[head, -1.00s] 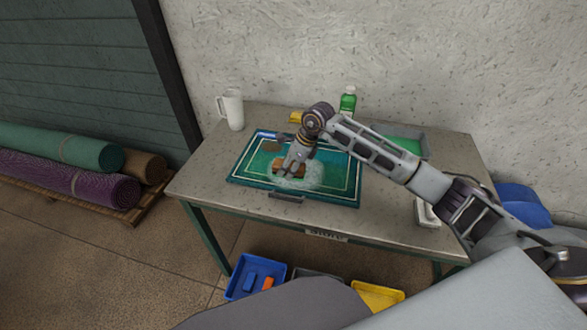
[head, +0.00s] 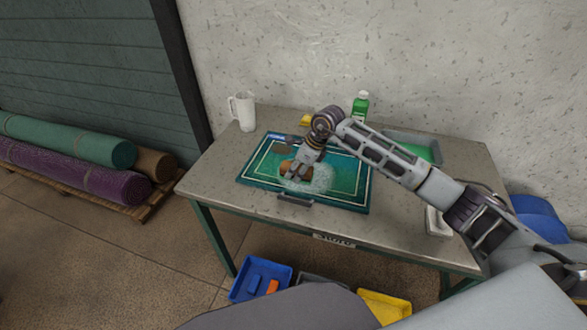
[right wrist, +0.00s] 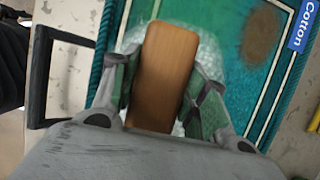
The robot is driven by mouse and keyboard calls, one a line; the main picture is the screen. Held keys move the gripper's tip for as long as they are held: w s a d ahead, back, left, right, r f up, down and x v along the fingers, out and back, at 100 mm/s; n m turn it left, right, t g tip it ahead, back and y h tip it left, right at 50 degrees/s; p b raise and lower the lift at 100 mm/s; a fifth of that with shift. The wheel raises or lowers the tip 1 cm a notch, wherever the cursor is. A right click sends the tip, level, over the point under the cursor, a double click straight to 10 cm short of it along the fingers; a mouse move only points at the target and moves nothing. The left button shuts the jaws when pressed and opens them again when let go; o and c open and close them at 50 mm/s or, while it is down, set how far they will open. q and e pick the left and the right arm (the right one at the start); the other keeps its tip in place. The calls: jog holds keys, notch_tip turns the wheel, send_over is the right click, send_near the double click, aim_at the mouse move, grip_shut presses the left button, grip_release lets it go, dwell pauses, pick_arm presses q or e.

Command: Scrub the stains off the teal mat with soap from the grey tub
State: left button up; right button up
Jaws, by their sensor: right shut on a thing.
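The teal mat (head: 345,198) lies flat on the table, with pale border lines and a blue "Cotton" label at its far left corner. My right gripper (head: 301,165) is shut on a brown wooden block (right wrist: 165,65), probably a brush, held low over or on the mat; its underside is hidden. White foam (head: 318,180) spreads around it. A brown stain (right wrist: 262,32) shows on the mat near the label in the right wrist view. The grey tub (head: 436,146) with green contents stands at the table's back right. My left gripper is out of view.
A white jug (head: 243,111) stands at the back left, a green bottle (head: 360,105) and a yellow item (head: 305,120) at the back. A dark handle (head: 295,201) is at the mat's front edge. A white dish (head: 437,222) is right, partly hidden. Bins stand below.

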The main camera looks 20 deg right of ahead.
jog(key=shift+s+d+f, duration=0.1)
jog(key=shift+s+d, duration=0.35)
jog(key=shift+d, duration=0.2)
jog(key=shift+s+d+f, duration=0.1)
jog(key=shift+s+d, duration=0.3)
jog(key=shift+d, duration=0.25)
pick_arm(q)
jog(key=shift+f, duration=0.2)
pick_arm(e)
jog(key=shift+s+d+r, duration=0.15)
jog(key=shift+s+d, duration=0.4)
jog(key=shift+d, duration=0.3)
jog(key=shift+s+d+r, duration=0.1)
jog(key=shift+s+d, duration=0.4)
jog(key=shift+d, duration=0.35)
jog(key=shift+a, duration=0.1)
jog(key=shift+w+a+f+b, duration=0.1)
jog(key=shift+w+a+b, duration=0.3)
jog(key=shift+w+a, duration=0.25)
jog(key=shift+w+a+f+b, duration=0.1)
jog(key=shift+w+a+b, duration=0.3)
jog(key=shift+a, duration=0.45)
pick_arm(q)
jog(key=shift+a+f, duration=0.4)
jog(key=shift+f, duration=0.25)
pick_arm(e)
jog(key=shift+a, duration=0.15)
jog(key=shift+a, duration=0.1)
